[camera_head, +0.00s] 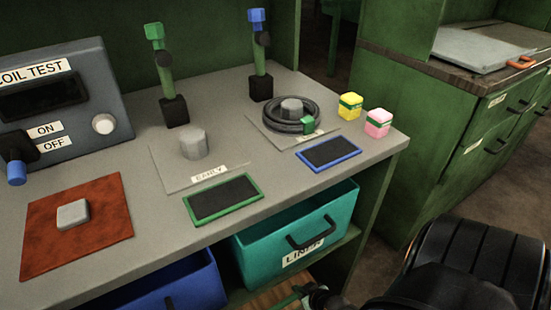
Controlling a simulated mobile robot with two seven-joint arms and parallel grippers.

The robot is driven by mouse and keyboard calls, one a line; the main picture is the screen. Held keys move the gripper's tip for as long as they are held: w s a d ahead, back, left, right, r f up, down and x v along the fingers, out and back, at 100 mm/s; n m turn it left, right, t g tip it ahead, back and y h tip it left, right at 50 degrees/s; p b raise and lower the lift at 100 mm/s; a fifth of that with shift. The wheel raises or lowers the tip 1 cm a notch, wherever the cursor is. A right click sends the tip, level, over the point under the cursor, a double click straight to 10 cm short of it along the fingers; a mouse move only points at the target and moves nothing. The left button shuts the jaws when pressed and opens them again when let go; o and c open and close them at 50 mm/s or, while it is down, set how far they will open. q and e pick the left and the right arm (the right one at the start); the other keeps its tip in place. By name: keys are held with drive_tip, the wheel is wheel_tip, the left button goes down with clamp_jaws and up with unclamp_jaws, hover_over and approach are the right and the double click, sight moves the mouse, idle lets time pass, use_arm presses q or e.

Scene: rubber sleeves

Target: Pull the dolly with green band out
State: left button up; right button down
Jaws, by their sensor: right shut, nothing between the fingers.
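At the bottom edge, below the teal bin, a wood-coloured surface (268,296) shows with a green bar (292,299) beside it. This looks like part of the dolly with the green band; most of it is out of frame. My right gripper (318,297) is at the bottom edge, just right of the green bar. It is shut and holds nothing. It is mostly cut off, and I cannot tell whether it touches the bar. My left gripper is not in view.
The bench's right leg (372,220) stands near my right gripper.

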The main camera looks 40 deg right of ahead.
drive_tip(key=f, duration=0.1)
drive_tip(key=b, duration=0.8)
hover_over(286, 291)
wheel_tip(286, 291, down, 8)
drive_tip(key=shift+r, duration=0.15)
drive_tip(key=s, duration=0.2)
drive_tip(key=shift+s+a, duration=0.3)
drive_tip(key=shift+a, duration=0.05)
drive_tip(key=shift+s+a, duration=0.15)
drive_tip(key=shift+s, duration=0.55)
drive_tip(key=shift+s, duration=0.15)
